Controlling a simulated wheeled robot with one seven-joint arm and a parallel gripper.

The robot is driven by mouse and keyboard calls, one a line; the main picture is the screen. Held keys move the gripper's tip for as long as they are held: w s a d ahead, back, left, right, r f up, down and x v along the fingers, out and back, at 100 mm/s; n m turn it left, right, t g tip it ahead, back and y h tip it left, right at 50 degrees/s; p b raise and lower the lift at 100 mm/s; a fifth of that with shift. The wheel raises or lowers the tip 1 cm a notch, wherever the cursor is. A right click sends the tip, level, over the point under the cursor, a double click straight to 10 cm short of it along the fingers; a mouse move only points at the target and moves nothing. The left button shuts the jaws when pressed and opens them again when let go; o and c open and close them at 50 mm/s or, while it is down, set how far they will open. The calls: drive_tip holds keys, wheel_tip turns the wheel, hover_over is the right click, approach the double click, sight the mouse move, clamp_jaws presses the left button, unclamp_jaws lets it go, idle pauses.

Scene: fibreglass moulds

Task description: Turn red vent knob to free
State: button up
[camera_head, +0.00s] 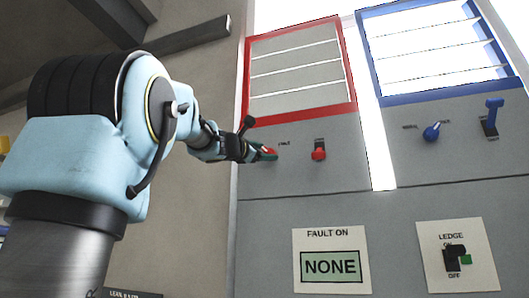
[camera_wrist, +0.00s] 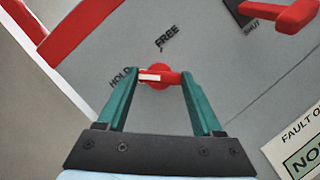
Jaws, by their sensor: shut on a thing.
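The red vent knob (camera_wrist: 161,69) is on the grey panel in the wrist view. The white mark on its bar is at the left end, beside the word HOLD (camera_wrist: 120,77). The word FREE (camera_wrist: 167,38) is above it, slightly right. My gripper (camera_wrist: 160,79) is shut on the knob's bar, with one teal finger at each end. In the head view my gripper (camera_head: 263,153) is at the panel below the red-framed vent (camera_head: 352,108), and it mostly hides the knob.
A red lever (camera_head: 319,152) stands just right of the knob; it also shows in the wrist view (camera_wrist: 287,15). Further right are a blue knob (camera_head: 431,132), a blue lever (camera_head: 492,115) and a blue-framed vent (camera_head: 440,95). Below are a FAULT ON sign (camera_head: 331,240) and a LEDGE switch (camera_head: 455,258).

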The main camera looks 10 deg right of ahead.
drive_tip(key=shift+m, duration=0.5)
drive_tip(key=m+g, duration=0.2)
drive_tip(key=m, duration=0.2)
drive_tip(key=shift+r, duration=0.1)
drive_tip(key=m, duration=0.2)
drive_tip(key=m+g+y+p, duration=0.1)
drive_tip(key=m, duration=0.1)
drive_tip(key=shift+r+m+g, duration=0.2)
drive_tip(key=shift+m+g, duration=0.1)
drive_tip(key=shift+m, duration=0.1)
drive_tip(key=m+y+p, duration=0.1)
drive_tip(key=m, duration=0.1)
drive_tip(key=m+g+y+p, duration=0.1)
drive_tip(key=m, duration=0.1)
drive_tip(key=shift+r+m, duration=0.15)
drive_tip(key=shift+m, duration=0.15)
drive_tip(key=shift+m+y+p, duration=0.8)
drive_tip(key=shift+m, duration=0.5)
drive_tip(key=o, duration=1.4)
drive_tip(key=shift+c, duration=0.2)
